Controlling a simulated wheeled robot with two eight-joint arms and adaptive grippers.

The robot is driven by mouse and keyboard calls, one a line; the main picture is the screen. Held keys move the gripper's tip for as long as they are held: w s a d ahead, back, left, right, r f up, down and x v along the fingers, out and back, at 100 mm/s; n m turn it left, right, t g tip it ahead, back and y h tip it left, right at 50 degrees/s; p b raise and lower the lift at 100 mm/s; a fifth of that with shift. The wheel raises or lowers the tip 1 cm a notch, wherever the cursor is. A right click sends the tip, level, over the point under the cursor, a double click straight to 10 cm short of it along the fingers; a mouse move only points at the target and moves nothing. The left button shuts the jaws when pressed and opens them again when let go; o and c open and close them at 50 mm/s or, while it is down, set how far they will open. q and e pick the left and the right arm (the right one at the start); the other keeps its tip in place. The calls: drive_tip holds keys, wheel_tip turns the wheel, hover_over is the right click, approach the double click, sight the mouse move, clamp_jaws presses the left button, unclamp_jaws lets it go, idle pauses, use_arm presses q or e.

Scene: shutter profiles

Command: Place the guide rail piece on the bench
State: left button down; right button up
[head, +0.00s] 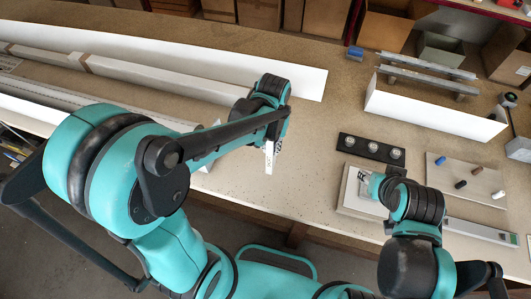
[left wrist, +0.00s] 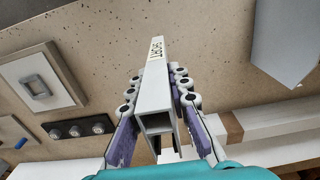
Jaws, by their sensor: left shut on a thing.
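My left gripper (left wrist: 155,92) is shut on the guide rail piece (left wrist: 153,75), a pale hollow channel with dark lettering on top. In the left wrist view it lies lengthwise between the purple, roller-tipped fingers, its open end facing the camera. In the head view my left gripper (head: 274,138) points down over the bench (head: 290,213), and the pale end of the guide rail piece (head: 269,158) shows below it. The gap to the bench is hard to judge. My right gripper (head: 370,181) is over a light square plate (head: 347,205); its fingers are too small to read.
A black strip with three round knobs (head: 371,150) lies right of the held piece. Long white profiles (head: 200,62) fill the left. The bench middle is clear.

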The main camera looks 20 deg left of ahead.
use_arm(q)
drive_tip(key=f, duration=0.1)
drive_tip(key=a+f, duration=0.1)
drive_tip(key=f, duration=0.1)
drive_tip(key=a+f+b, duration=0.1)
drive_tip(key=f, duration=0.1)
drive_tip(key=shift+w+a+f, duration=0.15)
drive_tip(key=shift+w+f, duration=0.05)
drive_tip(key=shift+w, duration=0.2)
drive_tip(key=shift+f+b, duration=0.2)
drive_tip(key=shift+b, duration=0.1)
drive_tip(key=c, duration=1.4)
unclamp_jaws()
drive_tip(key=shift+r, duration=0.1)
